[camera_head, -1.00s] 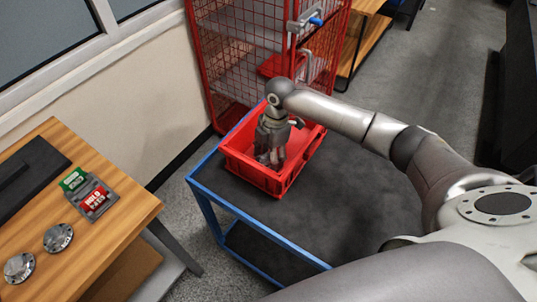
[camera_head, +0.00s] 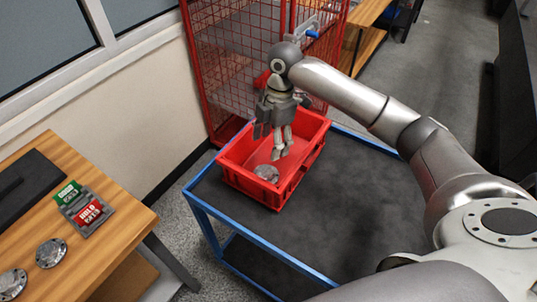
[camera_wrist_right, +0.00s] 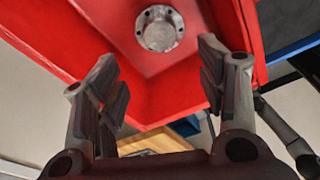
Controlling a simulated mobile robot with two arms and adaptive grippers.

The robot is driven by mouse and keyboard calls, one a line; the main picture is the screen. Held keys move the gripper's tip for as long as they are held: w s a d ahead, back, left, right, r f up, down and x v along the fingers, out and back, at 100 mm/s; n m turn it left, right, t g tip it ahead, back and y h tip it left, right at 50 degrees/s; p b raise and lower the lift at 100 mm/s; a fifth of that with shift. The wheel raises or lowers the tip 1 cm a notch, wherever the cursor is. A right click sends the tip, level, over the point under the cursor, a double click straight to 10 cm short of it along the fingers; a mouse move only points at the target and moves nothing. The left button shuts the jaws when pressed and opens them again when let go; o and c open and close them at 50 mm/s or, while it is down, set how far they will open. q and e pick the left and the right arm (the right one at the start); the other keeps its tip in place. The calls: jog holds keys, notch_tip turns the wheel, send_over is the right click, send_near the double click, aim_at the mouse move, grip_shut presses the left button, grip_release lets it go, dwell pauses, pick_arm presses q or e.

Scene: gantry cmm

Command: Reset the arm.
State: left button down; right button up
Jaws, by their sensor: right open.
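My right gripper (camera_head: 274,143) is open and empty above the red bin (camera_head: 302,171), pointing down. In the right wrist view its two fingers (camera_wrist_right: 168,85) stand wide apart with nothing between them. A round metal flange (camera_head: 266,173) lies in the red bin, below the gripper and apart from it. The flange also shows in the right wrist view (camera_wrist_right: 159,28), with a raised hub and bolt holes, on the bin's floor. My left gripper is not in view.
The bin stands on a blue-framed cart with a dark top (camera_head: 350,215). A red mesh cage (camera_head: 235,50) stands behind it. The cart's top beside the bin is clear.

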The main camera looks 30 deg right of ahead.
jog(key=shift+d+r, duration=0.15)
jog(key=shift+r, duration=0.6)
